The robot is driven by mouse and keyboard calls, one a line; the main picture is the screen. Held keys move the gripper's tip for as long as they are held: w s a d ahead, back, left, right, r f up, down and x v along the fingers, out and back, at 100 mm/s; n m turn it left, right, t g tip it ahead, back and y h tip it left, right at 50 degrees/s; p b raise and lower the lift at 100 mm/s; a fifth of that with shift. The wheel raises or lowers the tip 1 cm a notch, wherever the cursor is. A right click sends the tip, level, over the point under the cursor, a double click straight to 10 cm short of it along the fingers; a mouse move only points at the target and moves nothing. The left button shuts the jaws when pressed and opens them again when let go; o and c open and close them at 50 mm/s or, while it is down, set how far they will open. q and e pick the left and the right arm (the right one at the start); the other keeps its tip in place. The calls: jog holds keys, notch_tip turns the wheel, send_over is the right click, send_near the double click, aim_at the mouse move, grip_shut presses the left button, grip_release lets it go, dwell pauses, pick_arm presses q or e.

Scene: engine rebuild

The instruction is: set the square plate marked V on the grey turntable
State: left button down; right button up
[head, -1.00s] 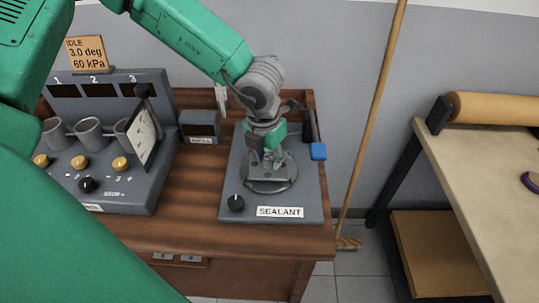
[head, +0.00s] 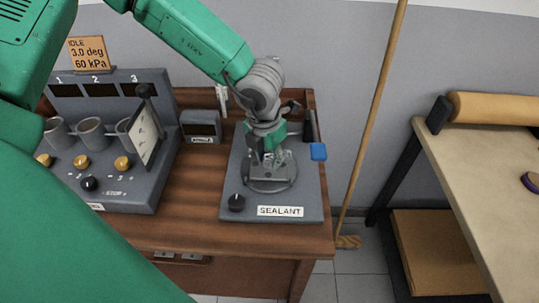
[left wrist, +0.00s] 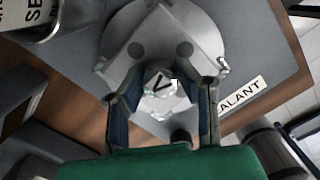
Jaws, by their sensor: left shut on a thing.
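The square plate marked V (head: 262,174) is pale grey, with a knob-like middle bearing the V. It also shows in the left wrist view (left wrist: 160,36), with its corners and two dark round spots visible. My left gripper (head: 268,157) points down and is shut on the plate's middle; its fingers stand either side of the V in the left wrist view (left wrist: 160,98). The plate lies over the round grey turntable (head: 270,188), roughly centred, looking flat on it or just above; I cannot tell whether they touch. My right gripper is not in view.
The turntable is on a grey base labelled SEALANT (head: 280,211), with a black knob (head: 237,203) and a blue piece (head: 318,152) at its edge. A grey control console (head: 120,190) with cups stands left. A broom (head: 368,120) leans at right, before a bench (head: 480,160).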

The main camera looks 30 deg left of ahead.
pick_arm(q)
jog(key=shift+f, duration=0.2)
dwell(0.6)
jog(key=c, duration=1.1)
grip_release()
jog(key=shift+r, duration=0.15)
notch_tip(320, 180, up, 7)
jog(key=p, duration=0.8)
jog(key=shift+r, duration=0.15)
